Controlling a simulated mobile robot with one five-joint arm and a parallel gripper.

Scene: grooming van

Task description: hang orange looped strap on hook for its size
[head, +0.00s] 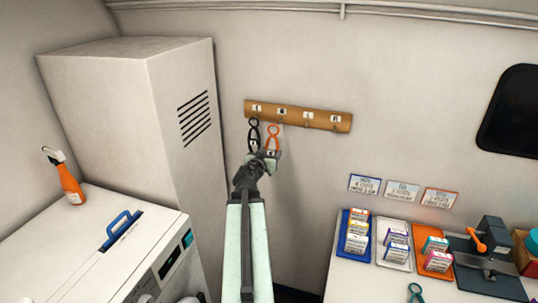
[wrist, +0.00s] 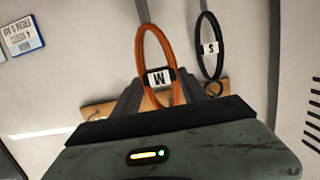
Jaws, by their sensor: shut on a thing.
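The orange looped strap (wrist: 143,45) with a white tag reading M is between the fingers of my gripper (wrist: 162,95), which is shut on it. In the head view my gripper (head: 265,157) is just below the wooden hook board (head: 320,120), and the orange strap (head: 273,131) stands up from it near the second hook from the left. I cannot tell whether the loop touches that hook. A black looped strap (wrist: 207,28) tagged S is beside it; in the head view this black strap (head: 254,134) is at the leftmost position.
The two right hooks of the board look empty. A tall vented cabinet (head: 130,110) stands left of the board. A counter at the lower right holds coloured trays (head: 397,262) with small boxes. A spray bottle (head: 70,184) stands on the white machine at left.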

